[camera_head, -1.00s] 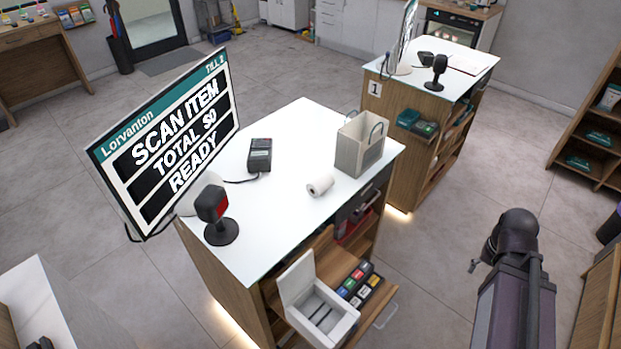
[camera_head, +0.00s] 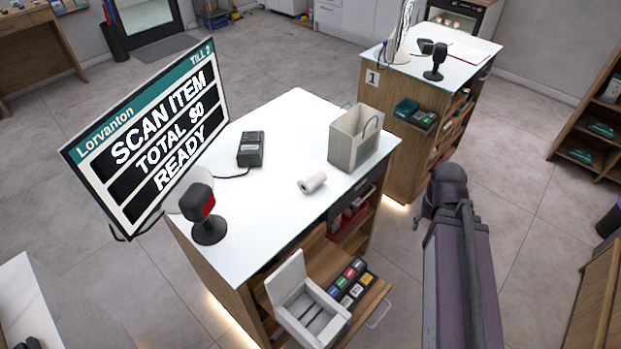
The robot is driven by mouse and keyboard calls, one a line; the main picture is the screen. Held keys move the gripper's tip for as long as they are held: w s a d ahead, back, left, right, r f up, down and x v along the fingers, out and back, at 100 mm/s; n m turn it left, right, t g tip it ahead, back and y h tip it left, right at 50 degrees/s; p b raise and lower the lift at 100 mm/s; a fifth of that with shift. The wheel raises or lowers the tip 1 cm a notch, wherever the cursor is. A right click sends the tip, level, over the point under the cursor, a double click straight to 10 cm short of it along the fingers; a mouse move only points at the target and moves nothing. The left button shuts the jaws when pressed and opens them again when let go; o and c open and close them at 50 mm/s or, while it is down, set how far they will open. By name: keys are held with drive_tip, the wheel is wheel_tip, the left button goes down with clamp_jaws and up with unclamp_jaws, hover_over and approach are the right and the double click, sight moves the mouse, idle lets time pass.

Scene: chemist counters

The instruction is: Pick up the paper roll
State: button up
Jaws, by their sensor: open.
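The paper roll (camera_head: 312,183) is small and white and lies on its side on the white counter top (camera_head: 268,215), near the counter's right edge. A grey paper bag stands behind it to the right, and a card terminal lies to its left. My arm rises at the right of the picture, beyond the counter's right side and apart from the roll. My gripper's fingers do not show in this view.
The grey bag (camera_head: 354,138) with handles, the card terminal (camera_head: 251,149), the black scanner (camera_head: 208,213) and the large till screen (camera_head: 150,140) stand on the counter. A white printer (camera_head: 305,305) sits on a pulled-out shelf below. A second counter (camera_head: 455,62) stands behind.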

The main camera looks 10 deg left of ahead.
drive_tip(key=shift+a, duration=0.45)
drive_tip(key=o, duration=0.5)
drive_tip(key=shift+a, duration=0.1)
drive_tip(key=shift+o, duration=0.5)
drive_tip(key=shift+w+a+r+n, duration=0.2)
drive_tip(key=shift+w+a+n, duration=0.25)
drive_tip(key=shift+n, duration=0.15)
wheel_tip(320, 180, up, 10)
drive_tip(key=n+p, duration=1.1)
drive_tip(key=n, duration=1.8)
hover_over(312, 175)
drive_tip(key=shift+r, duration=0.15)
wheel_tip(312, 175, down, 9)
drive_tip(key=b, duration=0.9)
drive_tip(key=shift+r, duration=0.2)
